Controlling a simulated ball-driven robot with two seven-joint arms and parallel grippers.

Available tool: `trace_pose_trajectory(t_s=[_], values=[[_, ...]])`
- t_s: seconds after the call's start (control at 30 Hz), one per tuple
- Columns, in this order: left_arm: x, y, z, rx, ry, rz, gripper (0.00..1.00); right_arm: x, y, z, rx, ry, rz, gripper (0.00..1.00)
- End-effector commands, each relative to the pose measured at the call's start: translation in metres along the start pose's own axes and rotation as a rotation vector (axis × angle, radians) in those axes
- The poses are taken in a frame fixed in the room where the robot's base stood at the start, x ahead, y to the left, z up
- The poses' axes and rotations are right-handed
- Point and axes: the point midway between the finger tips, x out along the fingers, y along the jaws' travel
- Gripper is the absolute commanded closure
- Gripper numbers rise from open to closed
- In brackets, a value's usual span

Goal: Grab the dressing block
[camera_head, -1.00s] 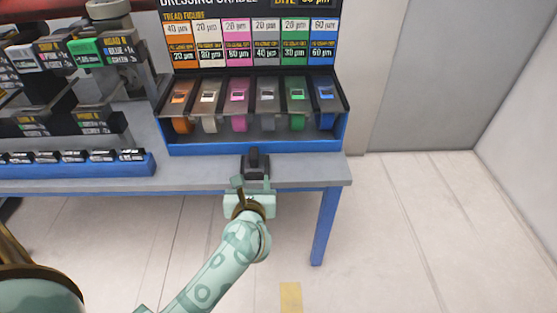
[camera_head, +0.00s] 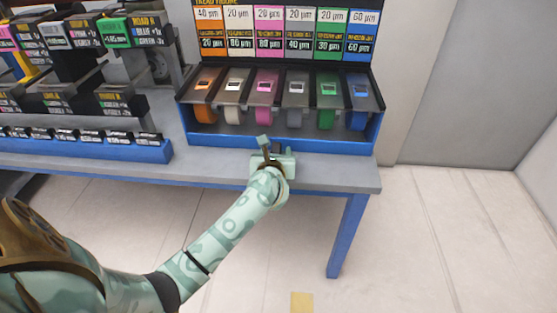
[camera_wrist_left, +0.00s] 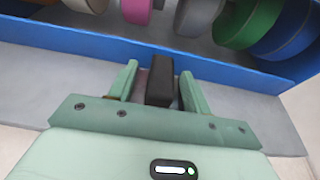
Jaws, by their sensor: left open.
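The dressing block (camera_wrist_left: 160,88) is a small dark block on the grey bench top. In the left wrist view it stands between the two green fingers of my left gripper (camera_wrist_left: 158,76), nearer the right finger. The fingers are apart, and I cannot tell whether either one touches the block. In the head view my left gripper (camera_head: 269,148) is at the bench's front edge, in front of the dispenser rack, and it hides most or all of the block. My right gripper is not in view.
A blue-edged rack (camera_head: 300,143) with coloured rolls in orange, white, pink, grey, green and blue stands just behind the gripper. Labelled shelves (camera_head: 80,125) are at the left. The bench (camera_head: 345,174) is clear at its right end, with open floor beyond.

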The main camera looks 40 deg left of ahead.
Motion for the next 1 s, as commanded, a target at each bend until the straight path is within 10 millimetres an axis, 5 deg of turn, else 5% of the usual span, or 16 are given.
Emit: trace_pose_trajectory(t_s=[0.27, 0.47, 0.77, 1.0], values=[[0.005, 0.000, 0.002, 0.000, -0.001, 0.000, 0.51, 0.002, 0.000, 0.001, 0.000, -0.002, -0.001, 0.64], [0.005, 0.000, 0.001, 0.000, -0.001, 0.000, 1.00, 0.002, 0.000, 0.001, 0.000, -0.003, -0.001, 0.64], [0.005, 0.000, 0.004, 0.000, -0.004, -0.001, 1.00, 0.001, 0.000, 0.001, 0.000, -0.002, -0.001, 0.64], [-0.004, -0.001, 0.031, -0.002, -0.009, -0.003, 1.00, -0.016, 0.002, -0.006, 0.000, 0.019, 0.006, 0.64]])
